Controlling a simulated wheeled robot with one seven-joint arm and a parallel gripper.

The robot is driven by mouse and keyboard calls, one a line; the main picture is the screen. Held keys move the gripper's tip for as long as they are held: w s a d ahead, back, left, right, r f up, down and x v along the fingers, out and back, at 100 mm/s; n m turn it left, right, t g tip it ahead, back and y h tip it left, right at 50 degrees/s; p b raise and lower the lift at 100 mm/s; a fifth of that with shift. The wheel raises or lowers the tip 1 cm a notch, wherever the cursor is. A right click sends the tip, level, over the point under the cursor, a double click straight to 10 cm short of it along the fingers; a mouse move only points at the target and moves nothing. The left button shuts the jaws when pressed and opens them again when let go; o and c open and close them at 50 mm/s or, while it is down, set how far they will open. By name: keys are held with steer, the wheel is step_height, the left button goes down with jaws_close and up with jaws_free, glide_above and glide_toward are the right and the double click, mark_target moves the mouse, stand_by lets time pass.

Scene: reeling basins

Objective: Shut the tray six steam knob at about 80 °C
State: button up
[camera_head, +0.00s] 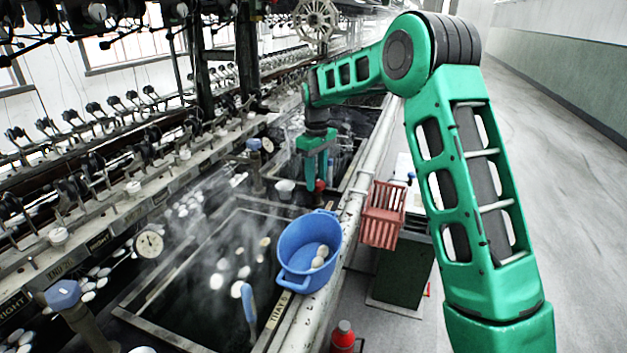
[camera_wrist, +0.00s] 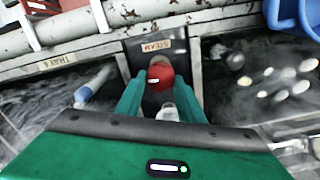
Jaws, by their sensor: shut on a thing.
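The steam knob is red; in the wrist view it (camera_wrist: 160,75) sits between my fingertips, by a small STEAM plate (camera_wrist: 156,45). In the head view, the knob (camera_head: 319,186) shows just below my gripper (camera_head: 318,176), on the strip between two basins. My gripper points down, shut on the knob; its two green fingers also show in the wrist view (camera_wrist: 160,92). A round dial (camera_head: 150,243) stands by the near basin and another dial (camera_head: 267,145) by the farther one; their readings are too small to make out. The knob's turned angle is unclear.
A blue tub (camera_head: 310,242) with a few pale cocoons rests on the near basin's right edge. A red basket (camera_head: 383,214) hangs outside the rail (camera_head: 352,200). Steaming basins hold floating cocoons. A reeling frame lines the left; the aisle floor (camera_head: 560,190) is clear.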

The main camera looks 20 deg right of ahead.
mark_target(316, 181)
steer(key=m, duration=0.4)
steer(key=shift+w+d+r+m, duration=0.1)
steer(key=shift+d+m, duration=0.05)
steer(key=shift+m, duration=2.15)
steer(key=o, duration=1.1)
steer(key=shift+c, duration=0.2)
step_height(316, 181, up, 11)
